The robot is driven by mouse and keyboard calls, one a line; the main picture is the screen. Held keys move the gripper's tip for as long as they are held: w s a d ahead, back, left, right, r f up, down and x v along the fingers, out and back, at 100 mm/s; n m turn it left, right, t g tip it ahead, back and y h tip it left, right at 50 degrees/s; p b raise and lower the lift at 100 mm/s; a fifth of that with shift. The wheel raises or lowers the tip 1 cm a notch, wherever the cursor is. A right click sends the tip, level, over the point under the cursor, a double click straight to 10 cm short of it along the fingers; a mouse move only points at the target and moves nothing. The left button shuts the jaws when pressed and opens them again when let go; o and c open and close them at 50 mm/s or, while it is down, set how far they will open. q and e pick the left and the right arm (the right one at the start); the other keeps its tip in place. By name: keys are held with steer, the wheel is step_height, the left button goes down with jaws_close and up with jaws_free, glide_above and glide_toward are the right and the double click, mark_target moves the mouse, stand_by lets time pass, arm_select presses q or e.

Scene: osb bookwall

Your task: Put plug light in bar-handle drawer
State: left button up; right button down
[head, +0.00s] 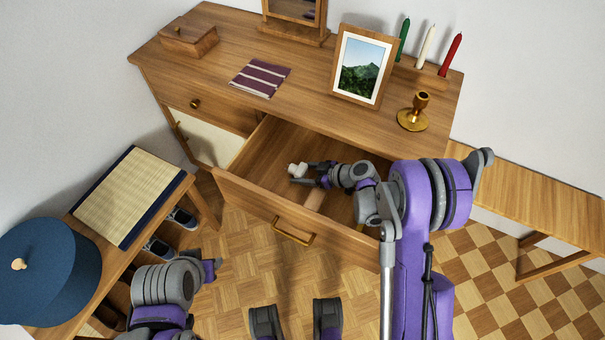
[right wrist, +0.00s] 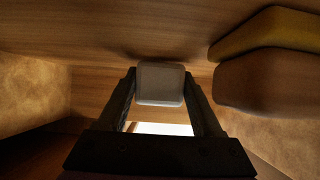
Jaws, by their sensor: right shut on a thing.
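The plug light (head: 297,170) is a small white block in the head view. My right gripper (head: 304,174) is shut on it, over the inside of the open drawer. In the right wrist view the plug light (right wrist: 160,83) sits between the two dark fingers (right wrist: 163,100), with wooden drawer surfaces around it. The bar-handle drawer (head: 250,195) is pulled out from the dresser, with a brass bar handle (head: 293,231) on its front. My left gripper (head: 212,269) is low at the left, away from the drawer; its jaws are unclear.
A brown and yellow object (right wrist: 275,75) lies at the right in the wrist view. The dresser top (head: 300,85) holds a framed picture (head: 362,67), a striped cloth (head: 261,77) and a candlestick (head: 413,112). A bench (head: 130,190) with a blue cap (head: 50,262) stands left.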

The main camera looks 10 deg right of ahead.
steer(key=shift+f, duration=0.3)
steer(key=shift+c, duration=0.2)
jaws_free()
steer(key=shift+r, duration=0.1)
steer(key=shift+d+r, duration=0.15)
steer(key=p+v, duration=0.1)
steer(key=v, duration=1)
steer(key=shift+s+d+r, duration=0.1)
steer(key=shift+s+d, duration=0.15)
